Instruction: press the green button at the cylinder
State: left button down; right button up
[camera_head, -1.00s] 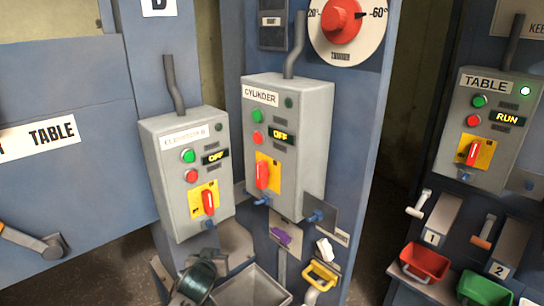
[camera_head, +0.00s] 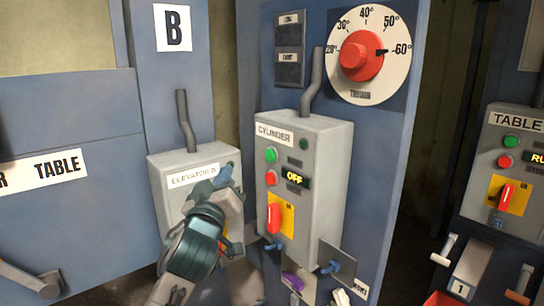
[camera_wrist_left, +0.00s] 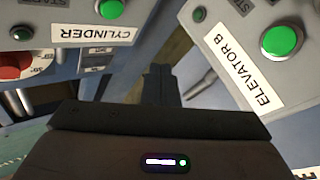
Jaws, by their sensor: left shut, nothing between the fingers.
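The green button (camera_head: 271,154) of the CYLINDER box (camera_head: 325,150) is on its front, above a red button and left of a display reading OFF. In the left wrist view, that green button (camera_wrist_left: 110,8) is at the top edge, partly cut off, near the upside-down CYLINDER label. My left gripper (camera_head: 226,177) is shut and empty, in front of the ELEVATOR B box and left of the green button, apart from it. In the left wrist view, its closed fingers (camera_wrist_left: 161,85) point between the two boxes. My right gripper is not in view.
The ELEVATOR B box (camera_head: 165,168) stands left of the CYLINDER box; my left arm hides its buttons. Its green button (camera_wrist_left: 282,41) shows in the left wrist view. A red dial (camera_head: 362,56) is above, and the TABLE box (camera_head: 520,160) is at right.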

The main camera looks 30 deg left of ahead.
pick_arm(q)
jog(key=shift+s+d+r, duration=0.1)
jog(key=shift+s+r, duration=0.25)
jog(key=shift+r, duration=0.1)
jog(key=shift+w, duration=0.15)
send_near(265, 152)
jog(key=shift+s+a+p+x, duration=0.1)
jog(key=shift+a+p+x, duration=0.15)
jog(key=shift+x, duration=1.05)
jog(key=shift+s+a+p+x, duration=0.15)
jog(key=shift+a+x, duration=0.1)
jog(key=shift+x, duration=1)
jog(key=shift+w+r, duration=0.1)
jog(key=shift+w, duration=0.05)
jog(key=shift+w+d, duration=0.15)
jog(key=shift+w, duration=0.15)
jog(key=shift+w+d, duration=0.2)
jog(key=shift+w, duration=0.2)
dwell(0.7)
jog(key=shift+s, duration=0.1)
jog(key=shift+s+a, duration=0.35)
jog(key=shift+s, duration=0.35)
